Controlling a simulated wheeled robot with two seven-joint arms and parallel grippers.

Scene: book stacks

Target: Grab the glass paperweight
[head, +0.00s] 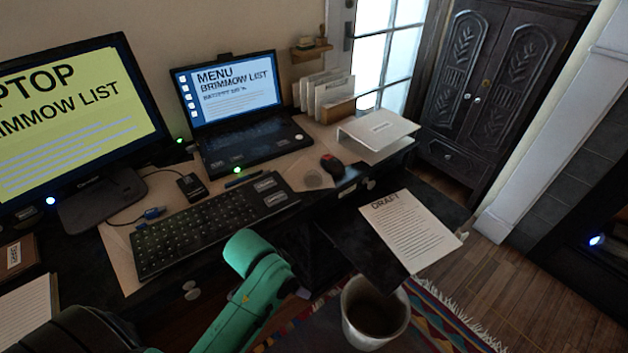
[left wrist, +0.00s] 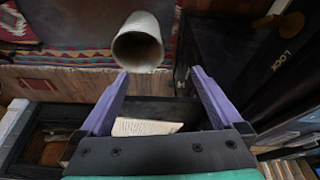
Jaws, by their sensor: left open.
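A small, round, clear-looking shape (head: 316,179) sits on the beige desk mat, left of the mouse in the head view; it is faint, and it may be the glass paperweight. I cannot make out a paperweight in the left wrist view. My left gripper (left wrist: 159,75) is open there, with its two purple fingers spread and nothing held between them. A printed page (left wrist: 145,127) shows behind the fingers. In the head view my green left arm comes in at the bottom, but its fingers do not show. My right gripper is not in view.
The desk holds a monitor (head: 75,120), a laptop (head: 235,110), a keyboard (head: 205,226), a mouse (head: 331,164) and a white binder (head: 378,132). A draft page (head: 409,229) lies on a dark surface in front. A pale bin (head: 374,318) stands below; it also shows in the left wrist view (left wrist: 138,28).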

